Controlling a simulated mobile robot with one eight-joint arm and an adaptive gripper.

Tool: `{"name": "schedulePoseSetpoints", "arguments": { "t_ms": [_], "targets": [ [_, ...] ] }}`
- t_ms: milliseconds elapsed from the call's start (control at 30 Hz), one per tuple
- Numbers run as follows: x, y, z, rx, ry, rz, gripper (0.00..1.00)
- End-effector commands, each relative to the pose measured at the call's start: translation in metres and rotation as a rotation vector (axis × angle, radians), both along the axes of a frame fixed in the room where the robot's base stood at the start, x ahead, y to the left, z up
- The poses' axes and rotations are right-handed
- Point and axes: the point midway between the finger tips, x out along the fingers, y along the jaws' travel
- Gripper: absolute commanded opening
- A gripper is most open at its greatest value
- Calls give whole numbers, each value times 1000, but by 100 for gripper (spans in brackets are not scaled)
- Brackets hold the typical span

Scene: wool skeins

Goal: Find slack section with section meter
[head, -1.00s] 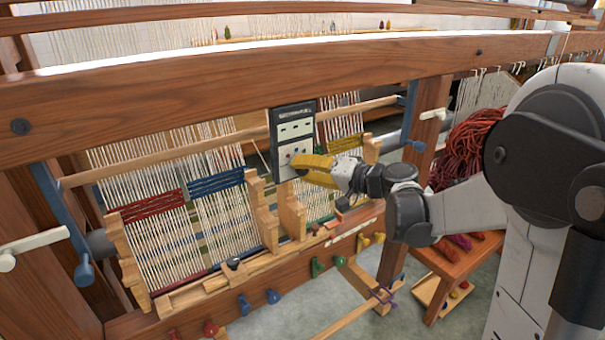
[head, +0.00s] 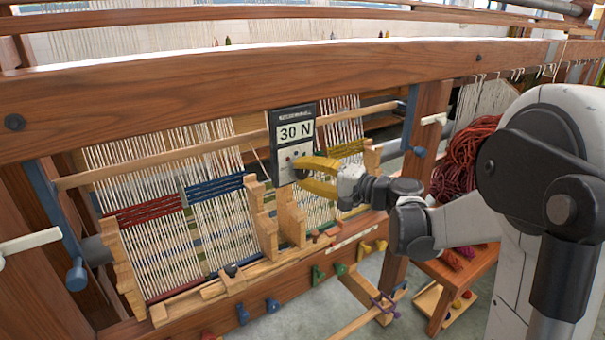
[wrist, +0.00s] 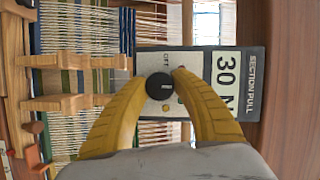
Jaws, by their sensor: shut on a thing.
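The section meter (head: 294,133) is a dark box with a pale face, mounted upright at the front of the loom below the top beam. Its display reads "30 N"; in the wrist view the meter (wrist: 255,75) is turned sideways and labelled "SECTION PULL". My gripper (head: 308,170) has yellow fingers closed around the meter's black knob (wrist: 160,86). The warp sections stand behind: one with a red band (head: 148,209), one with a blue band (head: 216,187), and one with a yellow band (head: 345,149) partly hidden behind the meter and gripper.
Wooden notched posts (head: 262,215) divide the sections. The thick top beam (head: 200,90) runs just above the meter. Coloured pegs (head: 318,275) line the lower rail. Red wool skeins (head: 462,165) hang at right above a small wooden bench (head: 470,282).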

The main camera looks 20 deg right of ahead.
Motion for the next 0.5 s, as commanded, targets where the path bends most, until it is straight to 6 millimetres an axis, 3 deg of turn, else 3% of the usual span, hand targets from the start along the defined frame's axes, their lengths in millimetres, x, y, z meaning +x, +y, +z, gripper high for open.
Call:
{"name": "schedulePoseSetpoints", "arguments": {
  "t_ms": [167,200,267,500],
  "targets": [
    [0,0,0,-1,0,0,0],
    [0,0,0,-1,0,0,42],
    [0,0,0,-1,0,0,55],
    [0,0,0,-2,-1,0,55]
  ]
}}
